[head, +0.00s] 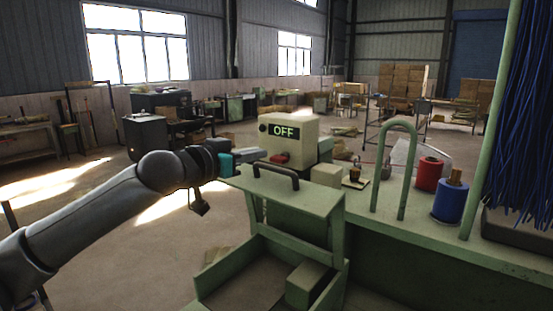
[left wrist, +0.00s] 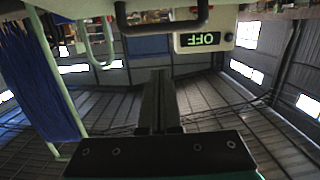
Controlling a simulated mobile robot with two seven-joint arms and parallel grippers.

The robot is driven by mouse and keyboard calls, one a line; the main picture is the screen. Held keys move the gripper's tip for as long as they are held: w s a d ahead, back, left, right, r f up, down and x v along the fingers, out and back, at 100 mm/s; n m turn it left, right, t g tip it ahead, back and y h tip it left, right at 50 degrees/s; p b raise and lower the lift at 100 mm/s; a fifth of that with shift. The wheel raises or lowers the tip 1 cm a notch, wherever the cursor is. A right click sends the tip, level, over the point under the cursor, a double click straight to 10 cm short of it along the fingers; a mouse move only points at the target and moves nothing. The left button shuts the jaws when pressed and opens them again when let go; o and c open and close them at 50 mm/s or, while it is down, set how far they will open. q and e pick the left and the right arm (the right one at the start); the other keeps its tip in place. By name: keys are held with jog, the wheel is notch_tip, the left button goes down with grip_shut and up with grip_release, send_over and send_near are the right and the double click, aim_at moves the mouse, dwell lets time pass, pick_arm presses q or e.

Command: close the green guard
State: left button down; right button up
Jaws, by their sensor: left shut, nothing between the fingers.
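The green guard (head: 300,197) is a pale green panel with a black handle (head: 276,170) along its far edge. It lies above an open green tray-like housing (head: 222,283), whose inside shows. My left gripper (head: 258,154) is shut and empty, just behind and left of the handle, apart from it as far as I can tell. In the left wrist view, which is upside down, the shut dark fingers (left wrist: 158,74) point towards the handle (left wrist: 160,25) at the top, with a gap between. My right gripper is not in view.
A cream control box (head: 289,133) reads OFF, with a red button (head: 279,158) below. On the green bench stand a green arch (head: 402,128), a red spool (head: 429,173), a blue spool (head: 450,202) and a small dark cup (head: 354,174). Blue bristles (head: 518,110) hang at right.

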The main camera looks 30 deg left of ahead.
pick_arm(q)
jog(key=p, duration=0.3)
send_over(274, 187)
jog(key=s, duration=0.2)
jog(key=w, duration=0.1)
jog(key=w+p, duration=0.1)
jog(key=w, duration=0.2)
jog(key=shift+w+d+f, duration=0.15)
jog(key=shift+w+f, duration=0.05)
jog(key=shift+f, duration=0.2)
jog(key=shift+w+f, duration=0.2)
jog(key=shift+s+f+p, duration=0.25)
jog(key=shift+f+p, duration=0.05)
jog(key=shift+f, duration=0.05)
jog(key=shift+s+f+p, duration=0.3)
jog(key=shift+s+f, duration=0.7)
jog(key=shift+s, duration=0.1)
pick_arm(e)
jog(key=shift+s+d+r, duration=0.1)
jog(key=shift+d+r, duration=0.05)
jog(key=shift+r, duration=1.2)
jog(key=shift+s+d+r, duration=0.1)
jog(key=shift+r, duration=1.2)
pick_arm(q)
jog(key=shift+s, duration=0.1)
